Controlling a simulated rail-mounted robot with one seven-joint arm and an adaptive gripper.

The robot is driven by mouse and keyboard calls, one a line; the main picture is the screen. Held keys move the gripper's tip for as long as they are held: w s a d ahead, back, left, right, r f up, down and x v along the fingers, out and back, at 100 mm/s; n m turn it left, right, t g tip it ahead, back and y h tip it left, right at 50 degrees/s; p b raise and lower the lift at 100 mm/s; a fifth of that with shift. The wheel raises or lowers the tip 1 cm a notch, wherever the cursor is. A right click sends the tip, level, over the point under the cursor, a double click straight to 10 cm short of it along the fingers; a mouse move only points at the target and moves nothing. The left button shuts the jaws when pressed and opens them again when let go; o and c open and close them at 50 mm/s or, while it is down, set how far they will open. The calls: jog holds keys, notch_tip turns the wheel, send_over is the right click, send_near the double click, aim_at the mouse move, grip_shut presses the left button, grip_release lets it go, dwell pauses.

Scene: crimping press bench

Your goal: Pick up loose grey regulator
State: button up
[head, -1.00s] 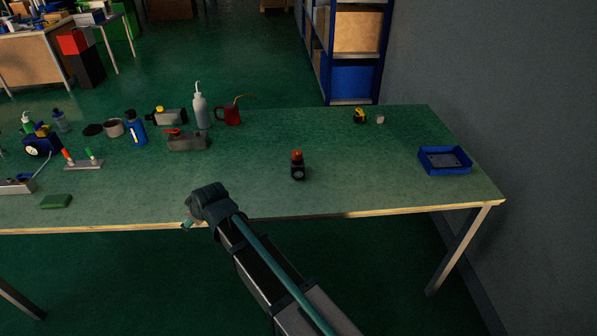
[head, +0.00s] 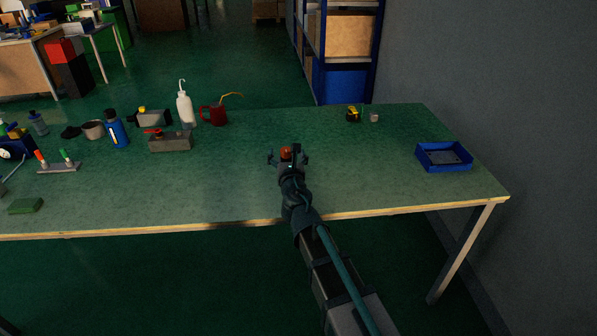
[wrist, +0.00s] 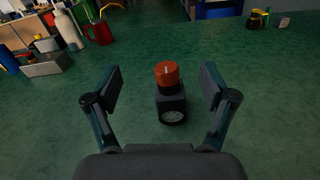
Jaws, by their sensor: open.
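The loose regulator (wrist: 171,101) stands upright on the green bench top in the wrist view. It has a dark grey body, an orange-red knob on top and a round pale gauge on the side facing me. My gripper (wrist: 160,85) is open, with one finger to the left of the regulator and one to the right, both apart from it. In the head view my gripper (head: 288,158) is over the middle of the bench. There the regulator's orange knob (head: 286,153) shows between the fingers, and its body is mostly hidden by my gripper.
A blue tray (head: 444,157) lies at the right. A yellow-black item (head: 353,114) and a small pale cup (head: 374,118) stand at the back. Bench around the regulator is clear.

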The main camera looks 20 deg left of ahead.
aim_at(286, 160)
jog(key=shift+n, duration=0.7)
jog(key=f+b, duration=0.4)
jog(key=f, duration=0.1)
jog(key=w+f+b, duration=0.1)
jog(key=f+b, duration=0.1)
jog(key=f, duration=0.1)
jog(key=shift+x, duration=3.35)
jog(key=shift+r, duration=0.1)
jog(key=c, duration=1.5)
jog(key=shift+c, duration=0.3)
jog(key=shift+r, duration=0.1)
